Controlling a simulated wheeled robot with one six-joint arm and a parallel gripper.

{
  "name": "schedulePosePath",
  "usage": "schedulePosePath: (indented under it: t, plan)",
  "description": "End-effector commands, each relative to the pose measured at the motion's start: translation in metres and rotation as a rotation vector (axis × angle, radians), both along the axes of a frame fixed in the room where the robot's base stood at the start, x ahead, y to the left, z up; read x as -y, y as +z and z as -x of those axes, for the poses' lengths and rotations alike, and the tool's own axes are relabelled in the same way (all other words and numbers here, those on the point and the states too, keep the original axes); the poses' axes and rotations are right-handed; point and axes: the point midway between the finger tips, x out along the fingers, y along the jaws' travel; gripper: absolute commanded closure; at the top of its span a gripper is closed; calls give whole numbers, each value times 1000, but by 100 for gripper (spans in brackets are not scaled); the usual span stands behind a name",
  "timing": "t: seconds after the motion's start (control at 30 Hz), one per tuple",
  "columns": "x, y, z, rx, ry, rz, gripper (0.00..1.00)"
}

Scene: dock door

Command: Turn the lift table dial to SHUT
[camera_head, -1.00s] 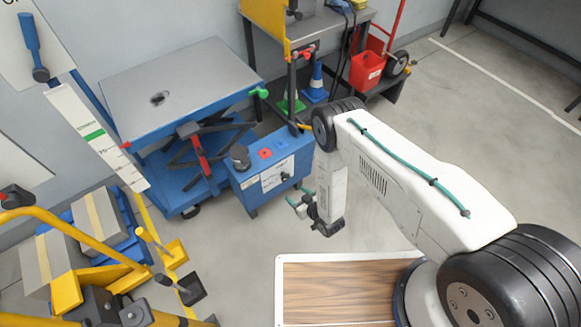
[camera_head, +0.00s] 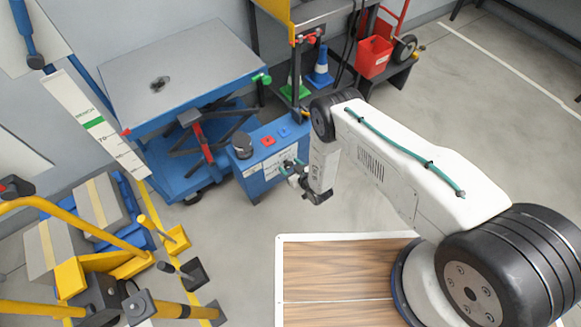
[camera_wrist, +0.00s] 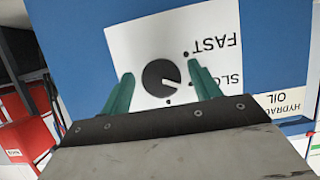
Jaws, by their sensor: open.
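The dial (camera_wrist: 162,78) is a round black knob with a white pointer mark, on a white label plate (camera_wrist: 128,45) on the blue control box (camera_head: 256,185). In the wrist view the plate is upside down, with FAST and a partly covered SLOW readable; SHUT is not visible. The pointer is turned toward the picture's lower right, roughly on the SLOW side. My gripper (camera_wrist: 160,82) is open, its green fingers on either side of the knob; I cannot tell whether they touch it. In the head view my gripper (camera_head: 293,172) is at the box front and hides the dial.
The box top has a black knob (camera_head: 242,145), a red button (camera_head: 268,141) and a blue button (camera_head: 284,132). The blue lift table (camera_head: 185,70) stands behind left. A yellow truck (camera_head: 110,265) with boxes is at left. Open floor (camera_head: 480,110) lies to the right.

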Motion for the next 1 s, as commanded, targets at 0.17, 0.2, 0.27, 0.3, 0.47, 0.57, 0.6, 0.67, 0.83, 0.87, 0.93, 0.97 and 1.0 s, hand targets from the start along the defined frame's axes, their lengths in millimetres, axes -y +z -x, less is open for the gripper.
schedulePosePath:
  t: [0.17, 0.2, 0.27, 0.3, 0.47, 0.57, 0.6, 0.67, 0.83, 0.87, 0.93, 0.97, 1.0]
  plan:
    - [-1, 0, 1, 0, 1, 0, 46]
    - [-1, 0, 1, 0, 1, 0, 57]
    - [-1, 0, 1, 0, 1, 0, 74]
    - [-1, 0, 1, 0, 1, 0, 82]
    - [-1, 0, 1, -1, 1, -1, 81]
    - [-1, 0, 1, -7, 1, -10, 81]
    - [-1, 0, 1, -12, 1, -17, 81]
    - [-1, 0, 0, -21, 1, -32, 81]
    - [0, 0, 0, -71, 1, -103, 81]
    - [0, 0, 0, -82, 1, -120, 81]
    - [0, 0, 0, -112, 1, -165, 81]
    - [0, 0, 0, -127, 2, -187, 81]
    - [0, 0, 0, -146, 2, -215, 81]
